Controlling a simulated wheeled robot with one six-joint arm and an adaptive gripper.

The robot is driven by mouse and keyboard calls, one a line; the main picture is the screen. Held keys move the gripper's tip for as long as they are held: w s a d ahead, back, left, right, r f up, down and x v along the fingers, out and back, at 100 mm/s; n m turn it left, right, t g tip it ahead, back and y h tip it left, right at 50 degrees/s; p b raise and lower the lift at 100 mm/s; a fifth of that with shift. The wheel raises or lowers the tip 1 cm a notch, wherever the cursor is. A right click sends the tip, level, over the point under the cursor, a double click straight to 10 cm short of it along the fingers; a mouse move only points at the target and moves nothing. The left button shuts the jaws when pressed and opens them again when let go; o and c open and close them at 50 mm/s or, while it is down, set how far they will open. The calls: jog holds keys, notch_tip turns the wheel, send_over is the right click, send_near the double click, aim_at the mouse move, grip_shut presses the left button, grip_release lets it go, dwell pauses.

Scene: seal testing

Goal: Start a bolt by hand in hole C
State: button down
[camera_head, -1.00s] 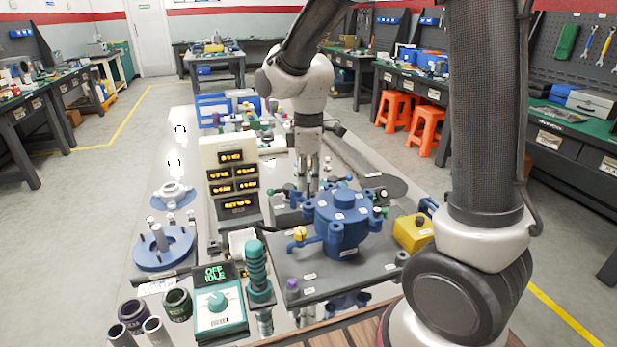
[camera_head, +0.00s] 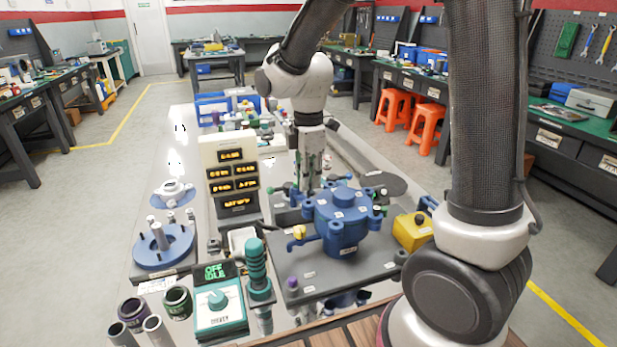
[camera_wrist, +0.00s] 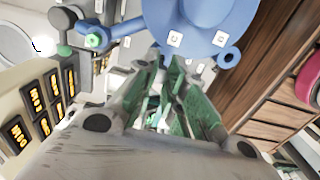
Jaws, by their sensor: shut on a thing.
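The blue flanged vessel (camera_head: 341,222) stands upright on a dark grey base plate, with bolt lugs around its rim. In the wrist view the vessel (camera_wrist: 190,18) is at the top, with an open lug hole (camera_wrist: 229,57) to the right of white labels. The label letters are too small to read surely, so I cannot tell which hole is C. My gripper (camera_head: 307,185) points down behind the vessel, close to its far rim. In the wrist view my gripper's green-padded fingers (camera_wrist: 172,95) are near the vessel; the bolt between them is largely hidden.
The display panel (camera_head: 232,180) stands close left of my gripper. A teal handle (camera_head: 257,270), a control box (camera_head: 219,305) and a yellow box (camera_head: 413,231) flank the base plate (camera_head: 325,283). A blue flange with upright studs (camera_head: 163,247) sits at left.

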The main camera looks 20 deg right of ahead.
jog(key=shift+f, duration=0.15)
jog(key=shift+f, duration=0.7)
jog(key=shift+f, duration=1)
dwell(0.9)
jog(key=m, duration=0.4)
jog(key=shift+m, duration=0.4)
jog(key=m, duration=0.3)
